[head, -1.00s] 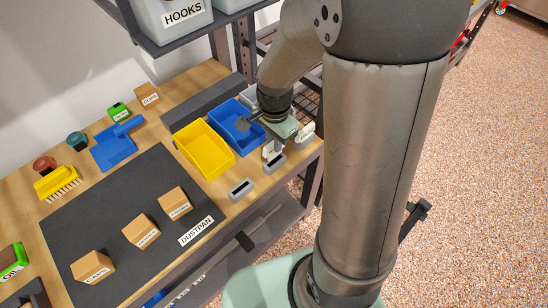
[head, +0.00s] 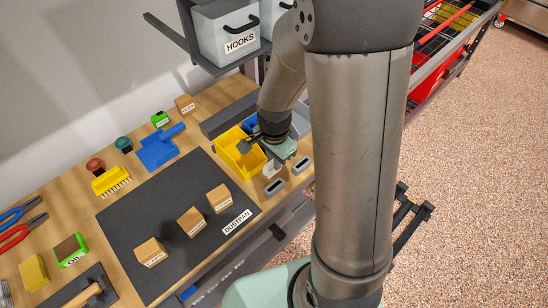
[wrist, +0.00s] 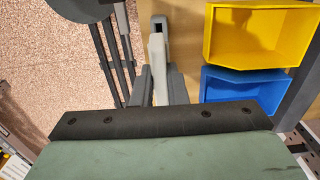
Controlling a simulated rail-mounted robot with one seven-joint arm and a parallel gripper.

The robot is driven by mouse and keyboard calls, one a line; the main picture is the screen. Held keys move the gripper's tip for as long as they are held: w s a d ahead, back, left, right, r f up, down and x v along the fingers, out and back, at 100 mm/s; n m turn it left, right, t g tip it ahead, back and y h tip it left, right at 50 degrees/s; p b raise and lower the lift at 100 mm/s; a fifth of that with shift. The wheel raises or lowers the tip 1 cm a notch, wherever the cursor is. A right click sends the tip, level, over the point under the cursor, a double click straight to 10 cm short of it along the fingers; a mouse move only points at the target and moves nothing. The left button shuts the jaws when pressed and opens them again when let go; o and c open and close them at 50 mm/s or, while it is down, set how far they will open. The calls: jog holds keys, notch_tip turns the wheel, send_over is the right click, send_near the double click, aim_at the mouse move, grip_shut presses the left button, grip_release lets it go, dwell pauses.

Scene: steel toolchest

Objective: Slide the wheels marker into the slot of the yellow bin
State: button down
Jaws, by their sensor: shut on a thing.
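My gripper (head: 272,164) is shut on a small pale marker (head: 270,169). The wrist view also shows the gripper (wrist: 160,82), with the marker (wrist: 157,55) standing out between its fingers. No lettering can be read on the marker. The yellow bin (head: 225,156) stands on the bench, partly covered by my arm in the head view. It also shows in the wrist view (wrist: 262,37). A grey slot holder (head: 275,187) lies in front of it; the holder (wrist: 159,24) is just beyond the marker tip in the wrist view. I cannot tell whether they touch.
The blue bin (wrist: 240,92) is beside the yellow one. Another grey slot holder (head: 303,165) is to the right. A dark mat (head: 150,210) with several boxes and a DUSTPAN label (head: 237,222) lies to the left. A shelf with a HOOKS bin (head: 225,30) hangs above.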

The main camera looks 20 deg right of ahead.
aim_at(274, 173)
jog(key=shift+f+b, duration=2.55)
jog(key=shift+f, duration=0.4)
jog(key=shift+f, duration=0.15)
jog(key=shift+f+b, duration=0.3)
jog(key=shift+b, duration=0.2)
jog(key=shift+f+b, duration=1.25)
jog(key=shift+f, duration=0.3)
jog(key=c, duration=1.4)
grip_release()
jog(key=shift+o, duration=0.2)
notch_tip(274, 173, up, 17)
jog(key=shift+r+p, duration=0.2)
jog(key=shift+p, duration=0.45)
